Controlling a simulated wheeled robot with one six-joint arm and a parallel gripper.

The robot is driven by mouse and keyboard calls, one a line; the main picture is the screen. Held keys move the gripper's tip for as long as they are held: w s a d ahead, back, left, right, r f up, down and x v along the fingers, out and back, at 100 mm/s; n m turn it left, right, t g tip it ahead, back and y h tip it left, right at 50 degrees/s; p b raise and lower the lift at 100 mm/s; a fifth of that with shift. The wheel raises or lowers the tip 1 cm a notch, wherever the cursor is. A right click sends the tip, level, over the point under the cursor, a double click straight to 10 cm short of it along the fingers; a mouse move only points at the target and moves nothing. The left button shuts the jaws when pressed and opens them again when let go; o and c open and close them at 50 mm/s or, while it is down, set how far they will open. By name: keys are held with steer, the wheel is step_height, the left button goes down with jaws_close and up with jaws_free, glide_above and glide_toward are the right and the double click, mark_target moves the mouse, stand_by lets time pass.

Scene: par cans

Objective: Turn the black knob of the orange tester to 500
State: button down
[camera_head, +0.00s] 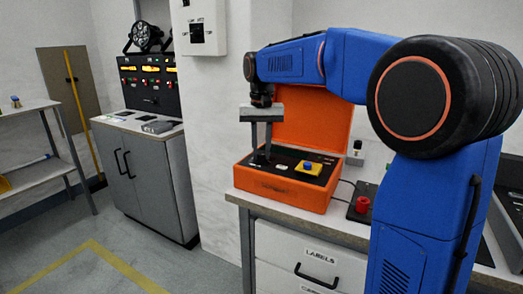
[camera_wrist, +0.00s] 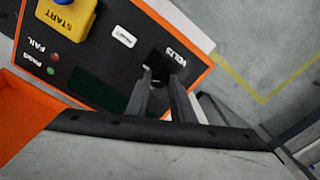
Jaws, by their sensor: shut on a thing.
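The orange tester (camera_head: 285,198) is an open case on a bench, with its lid up at the back and a black panel inside. In the wrist view the panel (camera_wrist: 112,62) has a VOLTS label beside the black knob (camera_wrist: 160,66). My gripper (camera_head: 261,155) reaches down from above onto the left part of the panel. In the wrist view my gripper (camera_wrist: 162,82) has its two grey fingers around the knob, shut on it. The fingers hide much of the knob. I cannot read a 500 mark or see where the knob points.
A yellow block with a blue START button (camera_head: 308,167) sits on the panel's right part. PASS and FAIL lights (camera_wrist: 52,63) are near it. A red knob on a dark box (camera_head: 362,205) stands right of the case. Another cabinet (camera_head: 150,170) stands at left.

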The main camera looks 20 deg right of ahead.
mark_target(262, 154)
steer(key=m, duration=0.5)
steer(key=shift+m, duration=0.3)
stand_by(0.4)
steer(key=c, duration=1.5)
jaws_free()
steer(key=shift+c, duration=0.2)
steer(key=shift+r, duration=0.1)
step_height(262, 154, up, 17)
steer(key=shift+r, duration=0.1)
